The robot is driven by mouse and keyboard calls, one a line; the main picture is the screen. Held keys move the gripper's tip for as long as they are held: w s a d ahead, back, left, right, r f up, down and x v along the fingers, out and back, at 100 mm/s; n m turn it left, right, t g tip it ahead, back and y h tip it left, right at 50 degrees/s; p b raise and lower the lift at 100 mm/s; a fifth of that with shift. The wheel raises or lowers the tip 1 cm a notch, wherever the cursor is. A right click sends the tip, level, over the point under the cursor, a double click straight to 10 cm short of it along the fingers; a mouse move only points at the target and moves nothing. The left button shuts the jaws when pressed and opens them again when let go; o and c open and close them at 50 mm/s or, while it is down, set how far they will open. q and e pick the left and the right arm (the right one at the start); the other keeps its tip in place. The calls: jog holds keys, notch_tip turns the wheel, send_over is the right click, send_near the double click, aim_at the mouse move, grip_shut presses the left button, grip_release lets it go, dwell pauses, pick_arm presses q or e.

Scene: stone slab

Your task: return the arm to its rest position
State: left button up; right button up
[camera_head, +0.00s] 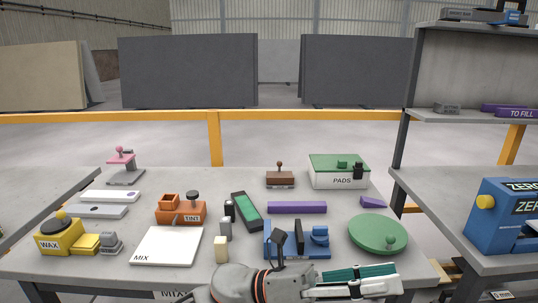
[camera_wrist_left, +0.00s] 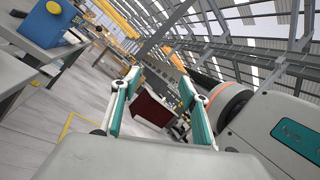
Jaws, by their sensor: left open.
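My left gripper (camera_head: 385,281) shows at the bottom of the head view, at the front edge of the stone slab table (camera_head: 130,270). Its arm comes in low from the left and its teal-lined fingers point right. In the left wrist view the two fingers (camera_wrist_left: 160,95) stand apart with nothing between them, so it is open and empty. The blue stand (camera_head: 290,253) lies just behind the gripper in the head view. Most of the left arm is outside the head view. My right gripper does not show.
The slab holds a white MIX board (camera_head: 168,246), an orange TINT holder (camera_head: 180,213), a yellow WAX box (camera_head: 58,238), a green round lid (camera_head: 377,233) and a PADS box (camera_head: 339,172). A side table with a blue ZERO box (camera_head: 510,215) and shelf stands right.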

pick_arm(q)
jog(key=w+a+f+n+t, duration=0.2)
jog(key=w+a+n+t, duration=0.2)
jog(key=n+t, duration=0.45)
jog(key=w+a+f+n+t, duration=0.3)
jog(key=w+a+n+t, duration=0.15)
jog(key=n+t, duration=0.4)
jog(key=w+a+f+n+t+y+p, duration=0.2)
jog(key=w+a+f+n+t+y, duration=0.15)
jog(key=a+f+n+y, duration=0.7)
jog(key=s+a+f+n+g+y, duration=0.1)
jog(key=s+a+f+n+y, duration=0.1)
jog(key=s+a+f+n, duration=0.4)
jog(key=s+a+f+n+g+y, duration=0.2)
jog(key=s+a+f+n, duration=0.4)
jog(key=f, duration=0.6)
jog(key=s+a+f+n+g+y+p, duration=0.1)
jog(key=s+a+f+n+y, duration=0.3)
jog(key=f, duration=0.5)
jog(key=s+a+n+g, duration=0.1)
jog(key=s+n, duration=0.1)
jog(key=s, duration=0.1)
jog(key=shift+a+f, duration=0.25)
jog(key=shift+a, duration=0.15)
jog(key=shift+s+y, duration=0.1)
jog(key=shift+y, duration=0.15)
